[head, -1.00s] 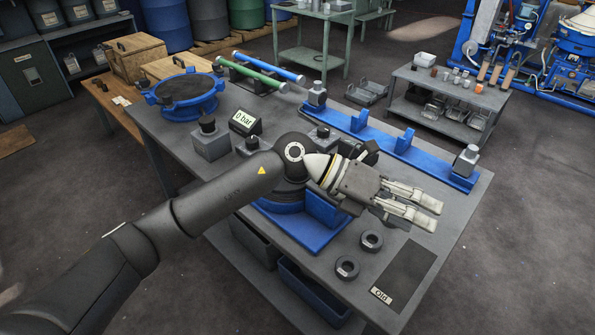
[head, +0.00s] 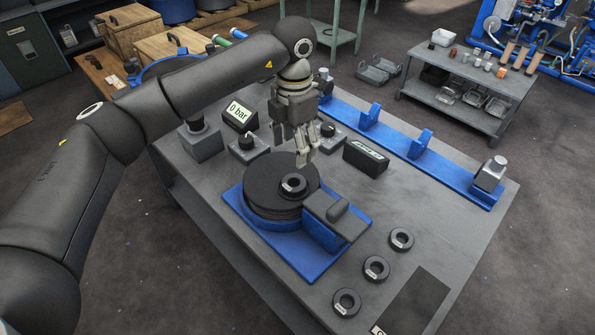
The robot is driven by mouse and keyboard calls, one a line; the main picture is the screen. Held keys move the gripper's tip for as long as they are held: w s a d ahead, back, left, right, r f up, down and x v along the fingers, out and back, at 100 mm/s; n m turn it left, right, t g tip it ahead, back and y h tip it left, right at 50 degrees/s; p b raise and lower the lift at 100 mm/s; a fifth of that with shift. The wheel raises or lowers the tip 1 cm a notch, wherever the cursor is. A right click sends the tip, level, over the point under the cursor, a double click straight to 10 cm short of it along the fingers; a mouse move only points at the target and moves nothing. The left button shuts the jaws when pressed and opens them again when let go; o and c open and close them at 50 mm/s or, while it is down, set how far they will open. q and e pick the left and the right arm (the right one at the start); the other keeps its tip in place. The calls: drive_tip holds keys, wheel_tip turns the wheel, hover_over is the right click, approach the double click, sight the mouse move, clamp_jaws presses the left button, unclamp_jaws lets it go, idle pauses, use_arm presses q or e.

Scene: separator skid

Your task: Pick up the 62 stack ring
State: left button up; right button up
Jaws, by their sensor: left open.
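My left gripper (head: 306,160) is open, empty and points down. It is just behind and above a small dark ring (head: 293,186) that lies on top of a round black stack (head: 268,188) on a blue base (head: 302,262). I cannot tell whether the fingers touch the stack. Three more dark rings lie in a row on the bench to the right of the base: a far one (head: 401,239), a middle one (head: 376,268) and a near one (head: 346,302). Their pale labels are too small to read, so I cannot tell which ring is 62. My right gripper is not in view.
A blue clamp block (head: 335,218) stands beside the stack. A 0 bar display (head: 239,115) and a black labelled box (head: 366,157) stand behind. A blue rail (head: 400,145) runs along the far edge. A dark mat (head: 412,303) lies at the near right.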

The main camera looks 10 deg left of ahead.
sight(294, 181)
use_arm(q)
drive_tip(key=f, duration=0.2)
drive_tip(key=s+f, duration=0.1)
drive_tip(key=f, duration=0.1)
drive_tip(key=shift+s+p, duration=0.15)
drive_tip(key=shift+p, duration=0.25)
drive_tip(key=shift+f, duration=0.35)
wheel_tip(294, 181, down, 4)
drive_tip(key=shift+s+r+p, duration=0.15)
drive_tip(key=shift+r+p, duration=0.1)
drive_tip(key=shift+p, duration=0.8)
drive_tip(key=shift+f, duration=0.6)
drive_tip(key=shift+c, duration=1)
drive_tip(key=c, duration=0.5)
drive_tip(key=shift+c, duration=1.1)
drive_tip(key=shift+d, duration=0.1)
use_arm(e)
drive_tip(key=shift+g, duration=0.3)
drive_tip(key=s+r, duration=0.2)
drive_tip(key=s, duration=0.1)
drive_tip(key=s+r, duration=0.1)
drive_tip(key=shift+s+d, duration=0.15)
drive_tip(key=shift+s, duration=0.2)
